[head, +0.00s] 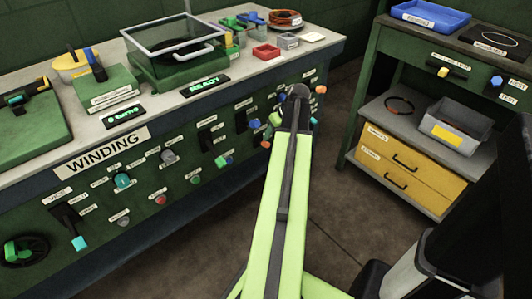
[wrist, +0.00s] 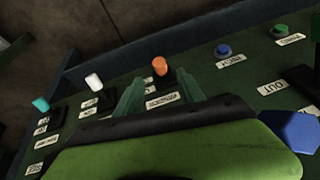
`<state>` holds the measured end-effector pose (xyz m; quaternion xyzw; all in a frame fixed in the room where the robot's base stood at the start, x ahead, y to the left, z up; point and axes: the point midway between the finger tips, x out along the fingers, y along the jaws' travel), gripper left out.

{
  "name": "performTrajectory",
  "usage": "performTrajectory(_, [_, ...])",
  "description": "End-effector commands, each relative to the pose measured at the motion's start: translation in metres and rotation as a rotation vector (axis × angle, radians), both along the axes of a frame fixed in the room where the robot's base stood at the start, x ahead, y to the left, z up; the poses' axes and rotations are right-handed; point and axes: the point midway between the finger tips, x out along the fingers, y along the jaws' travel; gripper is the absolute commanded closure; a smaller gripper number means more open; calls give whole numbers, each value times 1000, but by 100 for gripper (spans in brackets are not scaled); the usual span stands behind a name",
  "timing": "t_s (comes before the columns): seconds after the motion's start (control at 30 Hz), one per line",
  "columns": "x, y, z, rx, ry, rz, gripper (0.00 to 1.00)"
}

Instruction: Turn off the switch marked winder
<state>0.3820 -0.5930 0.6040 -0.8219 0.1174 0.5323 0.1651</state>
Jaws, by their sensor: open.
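In the wrist view, the two dark green fingers of my gripper (wrist: 160,86) stand apart at the green panel (wrist: 215,76). A switch with an orange tip (wrist: 160,66) shows between and beyond the fingertips; I cannot tell whether they touch it. A label (wrist: 162,101) lies just below it, too blurred to read surely. In the head view, my arm reaches to the right end of the panel face (head: 140,165), and my gripper's fingers are hidden there. I cannot pick out a label reading winder.
In the wrist view, a white-tipped switch (wrist: 93,81) and a cyan-tipped one (wrist: 41,104) stand left; a blue button (wrist: 223,50), a green button (wrist: 280,31) and a large blue knob (wrist: 292,131) are right. A green cabinet with yellow drawers (head: 400,163) stands right in the head view.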

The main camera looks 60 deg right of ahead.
Motion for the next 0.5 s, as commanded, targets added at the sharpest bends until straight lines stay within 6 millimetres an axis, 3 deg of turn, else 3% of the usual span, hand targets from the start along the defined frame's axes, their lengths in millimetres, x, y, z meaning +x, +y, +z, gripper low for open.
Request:
performTrajectory(0.03, [6,-1,-22,0,0,2,54])
performTrajectory(0.2, [19,-1,-51,0,1,2,54])
performTrajectory(0.5, [31,-1,-69,0,1,2,54])
